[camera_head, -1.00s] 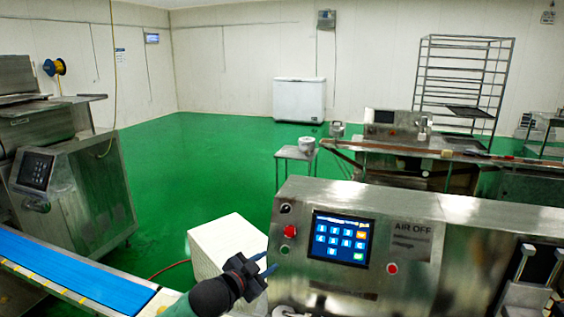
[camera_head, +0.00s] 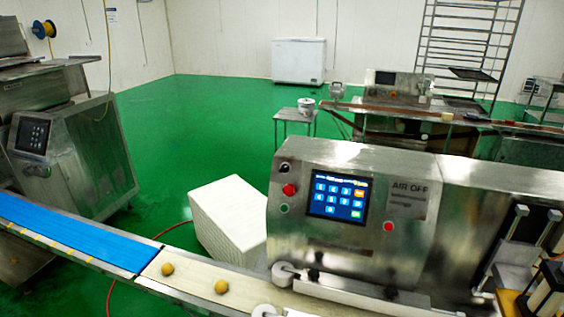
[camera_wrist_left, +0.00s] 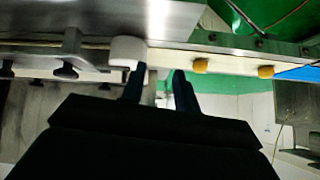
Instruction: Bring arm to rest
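My left gripper (camera_wrist_left: 158,88) shows only in the left wrist view. Its two dark fingers stand apart with a gap between them, and I see nothing held there. Beyond the fingertips is the conveyor edge with a white roller (camera_wrist_left: 127,50); whether they touch it I cannot tell. The encrusting machine (camera_head: 350,220) with its lit blue touchscreen (camera_head: 338,198) fills the right of the head view. My left arm is out of the head view.
Two yellow-brown dough balls (camera_head: 167,269) (camera_head: 221,286) lie on the pale conveyor belt (camera_head: 195,280), which joins a blue belt (camera_head: 70,235) at left. A white stack (camera_head: 228,220) stands behind the conveyor. The green floor (camera_head: 190,130) further back is mostly clear.

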